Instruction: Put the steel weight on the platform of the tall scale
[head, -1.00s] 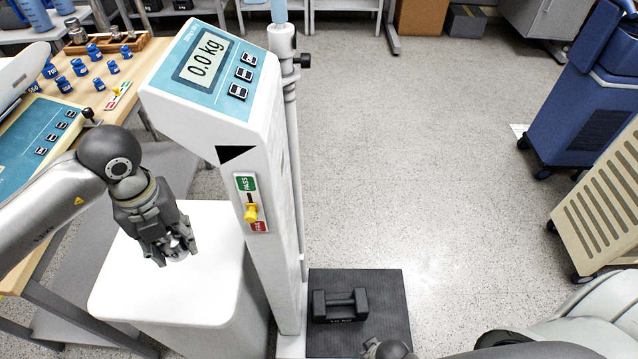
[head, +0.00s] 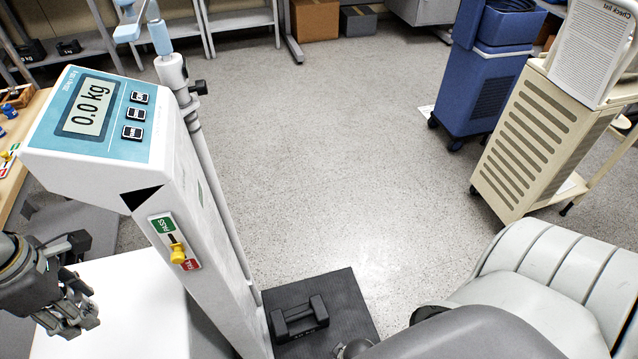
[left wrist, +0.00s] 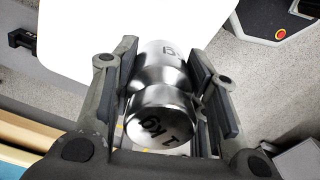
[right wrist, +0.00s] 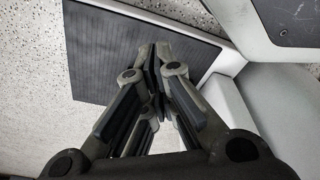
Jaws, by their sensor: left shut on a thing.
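The steel weight (left wrist: 158,108), shiny and marked "1 kg", is between the fingers of my left gripper (left wrist: 165,85) in the left wrist view. That gripper is shut on it, above a white surface. In the head view my left gripper (head: 72,318) is at the lower left, left of the tall scale (head: 180,190); the weight is hard to make out there. The scale's display (head: 90,107) reads 0.0 kg. Its black ribbed platform (head: 345,292) lies at the column's foot. My right gripper (right wrist: 155,62) is shut and empty over the platform's side.
A white-topped block (head: 135,300) stands left of the column. A yellow PASS/FAIL slider (head: 177,252) is on the column. A blue unit (head: 490,85) and beige cart (head: 525,140) stand at right. The floor behind the platform is clear.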

